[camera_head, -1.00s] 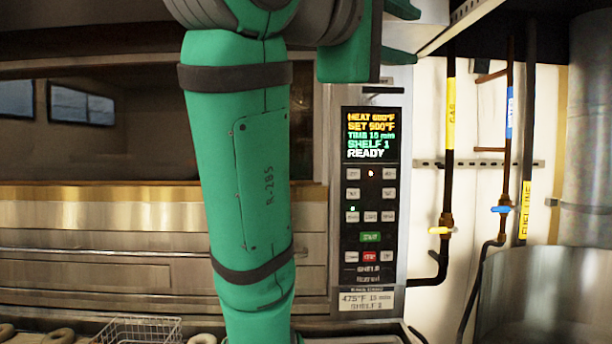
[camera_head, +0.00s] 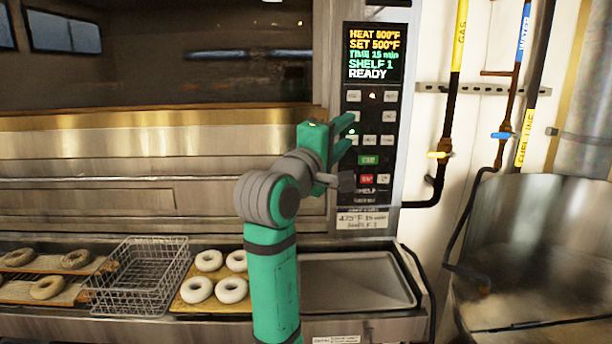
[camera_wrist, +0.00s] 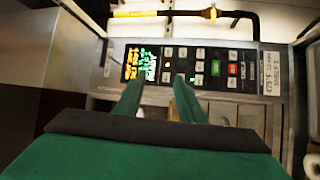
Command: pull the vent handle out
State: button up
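A dark bar (camera_head: 385,2) at the panel's top edge is cut off by the head view's top. A narrow bar (camera_wrist: 107,57) also shows beyond the display end of the panel in the wrist view. I cannot tell for sure whether either is the vent handle. My gripper is apart from both.
Yellow-handled (camera_head: 438,154) and blue-handled (camera_head: 501,135) pipe valves are on the right wall. A wire basket (camera_head: 137,278), a board of bagels (camera_head: 196,307) and an empty metal tray (camera_head: 355,280) sit below the oven. A large metal kettle (camera_head: 540,240) stands at right.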

jog(key=w+a+f+n+y, duration=0.1)
jog(key=a+f+y, duration=0.1)
jog(key=f, duration=1.2)
jog(key=w+a+f+y, duration=0.1)
jog(key=f+y, duration=0.1)
jog(key=f, duration=1.1)
jog(key=s+a+f+y, duration=0.1)
jog(key=s+f, duration=0.3)
jog(key=f, duration=0.3)
jog(key=s+a+f+m+y, duration=0.1)
jog(key=s+f, duration=0.2)
jog(key=f, duration=0.5)
jog(key=s+a+f+y, duration=0.1)
jog(key=s+f+y, duration=0.1)
jog(key=s+f, duration=0.35)
jog(key=s+a+f+m+y, duration=0.2)
jog(key=s+f+m, duration=0.2)
jog(key=s+f, duration=1.3)
jog(key=s+r+m+g, duration=0.2)
jog(key=s+m, duration=0.4)
jog(key=s, duration=1.9)
jog(key=shift+s+d+r, duration=0.2)
jog(key=shift+r, duration=0.3)
